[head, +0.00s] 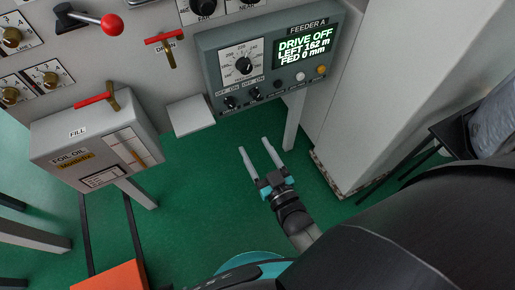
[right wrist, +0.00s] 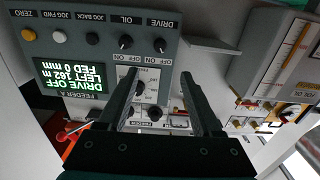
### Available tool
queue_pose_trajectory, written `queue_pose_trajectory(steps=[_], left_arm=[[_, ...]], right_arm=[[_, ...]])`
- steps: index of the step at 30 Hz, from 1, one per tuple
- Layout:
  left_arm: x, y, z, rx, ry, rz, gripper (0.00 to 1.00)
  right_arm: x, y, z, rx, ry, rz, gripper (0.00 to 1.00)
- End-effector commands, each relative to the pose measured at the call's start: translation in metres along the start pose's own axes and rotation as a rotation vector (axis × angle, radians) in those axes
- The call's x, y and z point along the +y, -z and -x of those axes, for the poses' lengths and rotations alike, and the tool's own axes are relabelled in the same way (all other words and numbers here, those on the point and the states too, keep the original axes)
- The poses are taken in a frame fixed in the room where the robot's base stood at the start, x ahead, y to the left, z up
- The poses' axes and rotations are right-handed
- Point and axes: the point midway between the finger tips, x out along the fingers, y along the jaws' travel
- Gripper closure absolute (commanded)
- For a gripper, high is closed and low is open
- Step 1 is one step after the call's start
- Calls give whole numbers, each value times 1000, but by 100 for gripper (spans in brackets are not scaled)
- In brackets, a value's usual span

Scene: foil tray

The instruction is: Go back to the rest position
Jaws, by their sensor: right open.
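My right gripper (head: 262,158) is open and empty in the head view, held over the green floor below the control panel. Its two fingers also show in the right wrist view (right wrist: 160,92), spread apart in front of the panel without visibly touching it. The Feeder A panel (head: 214,48) has a display (head: 304,46) reading drive off, left 162 m, fed 0 mm. A dial (head: 243,66) and small switches sit beside the display. My left gripper is not in view.
A foil oil box (head: 50,150) with a red-handled lever stands at the left. A small pale shelf (head: 190,115) juts out left of the panel. A grey cabinet (head: 375,100) stands at the right. An orange block (head: 110,276) lies at the lower left. Green floor (head: 190,215) is open between them.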

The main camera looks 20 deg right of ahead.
Motion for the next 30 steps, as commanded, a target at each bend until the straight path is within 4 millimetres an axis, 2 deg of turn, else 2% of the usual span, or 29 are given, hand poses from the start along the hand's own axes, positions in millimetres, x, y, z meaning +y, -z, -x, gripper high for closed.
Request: queue_pose_trajectory(steps=[18,21,23,26,29,30], left_arm=[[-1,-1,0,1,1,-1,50],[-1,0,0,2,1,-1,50],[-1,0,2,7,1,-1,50],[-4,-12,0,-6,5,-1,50],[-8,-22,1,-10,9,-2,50],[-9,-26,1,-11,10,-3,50]], right_arm=[[0,0,3,1,0,1,33],[-1,-7,4,-26,5,1,33],[-2,-23,7,-81,14,2,33],[-4,-69,22,-251,39,7,33],[-2,-133,55,-500,70,27,33],[2,-158,73,-605,79,38,33]])
